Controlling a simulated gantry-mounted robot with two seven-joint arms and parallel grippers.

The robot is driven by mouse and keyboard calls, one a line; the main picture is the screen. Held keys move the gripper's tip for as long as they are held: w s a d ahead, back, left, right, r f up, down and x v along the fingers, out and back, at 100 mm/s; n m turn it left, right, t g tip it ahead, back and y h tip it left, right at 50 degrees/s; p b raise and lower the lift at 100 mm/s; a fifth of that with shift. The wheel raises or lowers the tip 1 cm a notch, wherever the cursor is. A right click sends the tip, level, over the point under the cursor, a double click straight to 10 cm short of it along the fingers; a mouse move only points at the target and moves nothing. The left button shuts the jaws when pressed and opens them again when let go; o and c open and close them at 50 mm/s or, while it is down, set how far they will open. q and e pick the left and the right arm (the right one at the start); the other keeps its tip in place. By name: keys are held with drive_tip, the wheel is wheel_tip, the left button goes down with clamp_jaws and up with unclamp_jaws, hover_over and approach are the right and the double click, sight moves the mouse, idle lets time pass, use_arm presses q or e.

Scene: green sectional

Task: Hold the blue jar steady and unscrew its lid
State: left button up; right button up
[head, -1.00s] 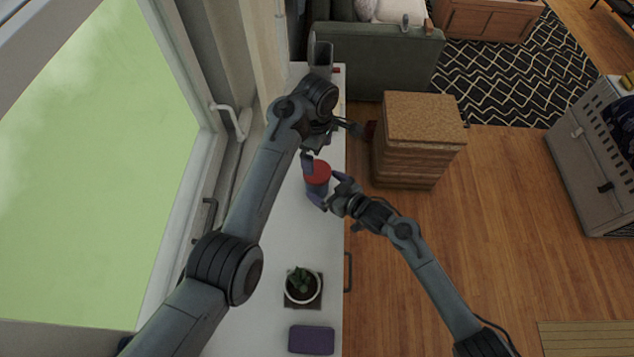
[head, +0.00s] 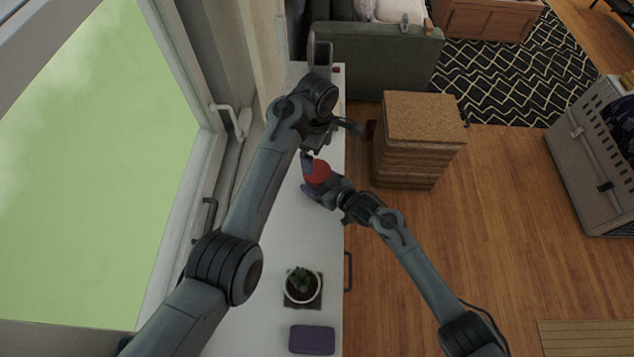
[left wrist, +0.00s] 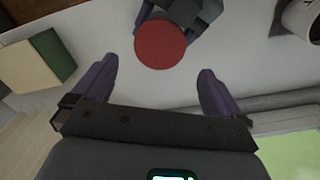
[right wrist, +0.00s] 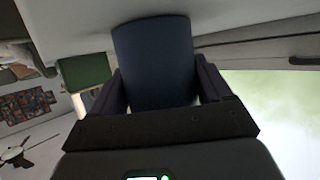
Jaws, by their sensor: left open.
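The blue jar stands on the white sill-like counter, with its red lid (head: 317,171) on top. The lid also shows from above in the left wrist view (left wrist: 161,44). In the right wrist view the dark blue jar body (right wrist: 155,62) fills the space between the fingers of my right gripper (right wrist: 160,85). The fingers lie along both sides of it, but whether they press on it is unclear. My left gripper (left wrist: 157,82) is open and empty, with the lid beyond its fingertips. In the head view my left arm partly hides that gripper.
A potted plant (head: 302,285) and a purple case (head: 312,340) sit on the counter's near part. The window lies along the left. A stack of boxes with a cork-like top (head: 424,118) stands close right of the counter.

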sight(317, 170)
drive_tip(key=c, duration=1)
drive_tip(key=shift+c, duration=0.9)
use_arm(q)
drive_tip(key=shift+w+r, duration=0.1)
use_arm(e)
clamp_jaws()
use_arm(q)
drive_tip(key=w+a+r+m+t, duration=0.1)
drive_tip(key=w+a+r+m, duration=0.15)
drive_tip(key=m, duration=2.05)
drive_tip(key=s+d+f+m, duration=0.1)
drive_tip(key=m, duration=0.5)
drive_tip(key=s+d+f+m, duration=0.1)
drive_tip(key=m, duration=0.6)
drive_tip(key=shift+g, duration=0.4)
drive_tip(key=m, duration=0.4)
drive_tip(key=shift+s+d+f, duration=0.2)
drive_tip(key=shift+s+f, duration=0.1)
drive_tip(key=shift+f, duration=4.05)
